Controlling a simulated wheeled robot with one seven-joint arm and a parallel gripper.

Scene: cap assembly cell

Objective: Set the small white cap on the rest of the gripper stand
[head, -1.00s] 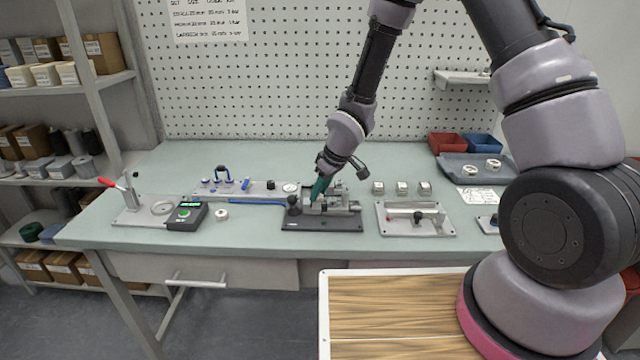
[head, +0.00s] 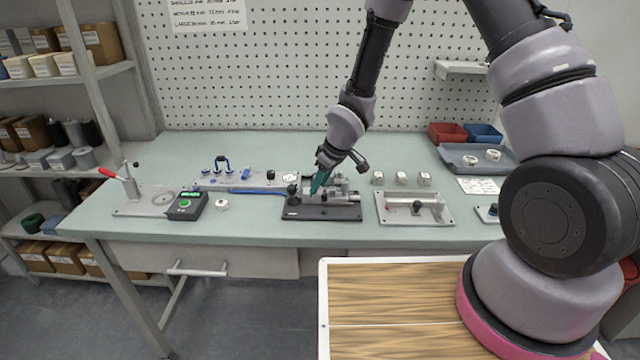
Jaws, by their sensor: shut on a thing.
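My gripper (head: 316,188) points down over the dark-based stand (head: 322,213) at the middle of the bench. Its teal fingers are shut at the stand's left half, close to the grey fixture parts. What they hold is too small and hidden to make out. A small white cap (head: 222,205) lies on the bench left of the stand, apart from my gripper. I cannot tell whether it is the cap of the task. The stand's rest is not clearly seen behind the fingers.
A green-screened box (head: 187,206) and a red-handled press (head: 128,190) stand left. A grey plate fixture (head: 415,219) stands right of the stand, with white blocks (head: 401,178) behind it. A tray (head: 455,152) holds white rings. The bench's front strip is clear.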

